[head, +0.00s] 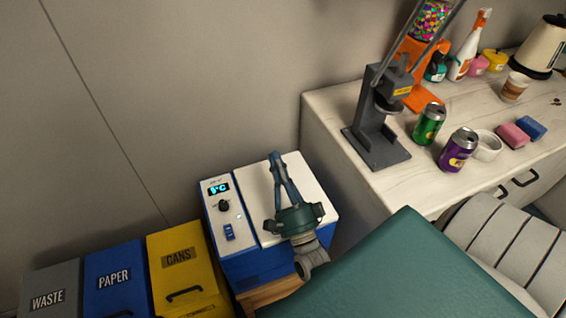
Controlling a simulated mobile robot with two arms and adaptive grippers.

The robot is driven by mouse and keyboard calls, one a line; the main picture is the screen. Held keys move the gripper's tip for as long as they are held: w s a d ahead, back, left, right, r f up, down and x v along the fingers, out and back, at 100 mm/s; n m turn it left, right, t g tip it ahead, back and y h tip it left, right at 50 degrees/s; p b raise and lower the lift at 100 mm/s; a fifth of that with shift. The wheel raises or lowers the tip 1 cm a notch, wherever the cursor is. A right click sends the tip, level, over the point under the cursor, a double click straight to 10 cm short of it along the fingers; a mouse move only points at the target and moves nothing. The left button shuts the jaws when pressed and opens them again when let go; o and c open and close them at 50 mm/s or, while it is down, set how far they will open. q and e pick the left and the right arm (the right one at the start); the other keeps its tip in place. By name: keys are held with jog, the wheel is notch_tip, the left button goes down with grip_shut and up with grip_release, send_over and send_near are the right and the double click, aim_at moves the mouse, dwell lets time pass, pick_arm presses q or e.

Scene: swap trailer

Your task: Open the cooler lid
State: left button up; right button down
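The cooler (258,263) is a blue box with a white top, standing low against the wall. Its white panel at left carries a display reading 9°C, a black knob and a blue switch. The white lid (311,188) lies flat and looks closed. My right gripper (277,158) is over the lid, its fingers pointing to the lid's far edge. The fingertips come together and look shut, with nothing visible between them. I cannot tell whether they touch the lid. The gripper hides part of the lid's middle. My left gripper is not in view.
Waste (50,289), paper (115,277) and cans (182,263) bins stand left of the cooler. A white counter (337,125) at right holds a grey press (377,125), a green can (429,124), a purple can (458,150) and sponges (513,135). The wall is close behind.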

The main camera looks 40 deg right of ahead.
jog(key=shift+w+d+r, duration=0.1)
jog(key=shift+w+r, duration=0.15)
jog(key=shift+w, duration=0.15)
jog(key=shift+s+f, duration=0.1)
dwell(1.4)
